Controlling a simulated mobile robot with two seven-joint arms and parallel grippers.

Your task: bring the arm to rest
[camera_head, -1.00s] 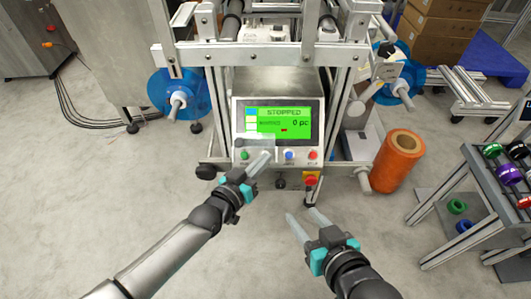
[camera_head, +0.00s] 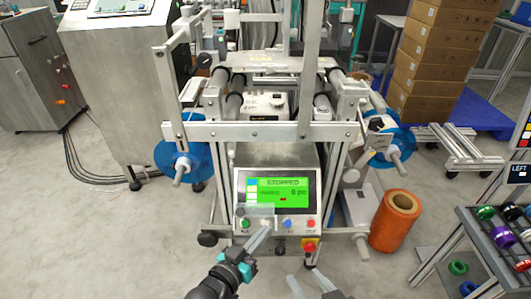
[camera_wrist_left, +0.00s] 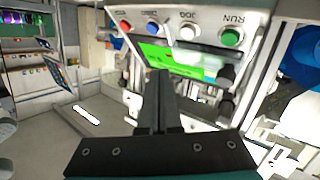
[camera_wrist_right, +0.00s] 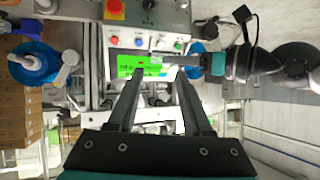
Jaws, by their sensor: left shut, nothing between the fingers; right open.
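My left gripper (camera_head: 264,230) is shut and empty in front of the machine's control panel (camera_head: 240,190). In the left wrist view its fingertips (camera_wrist_left: 158,75) are over the green screen (camera_wrist_left: 175,60), with the white JOG button (camera_wrist_left: 187,32) and green RUN button (camera_wrist_left: 231,37) beyond. I cannot tell whether they touch the panel. My right gripper (camera_head: 306,278) is open and empty, lower and to the right, partly cut off by the bottom edge. In the right wrist view its fingers (camera_wrist_right: 158,75) are apart, with the left gripper across the panel. The screen reads STOPPED and 0 pc.
A red stop button (camera_head: 308,246) sits low on the panel's right. An orange roll (camera_head: 396,225) stands on the floor to the right. A rack with coloured reels (camera_head: 500,235) is at the far right. Stacked boxes (camera_head: 430,60) stand behind.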

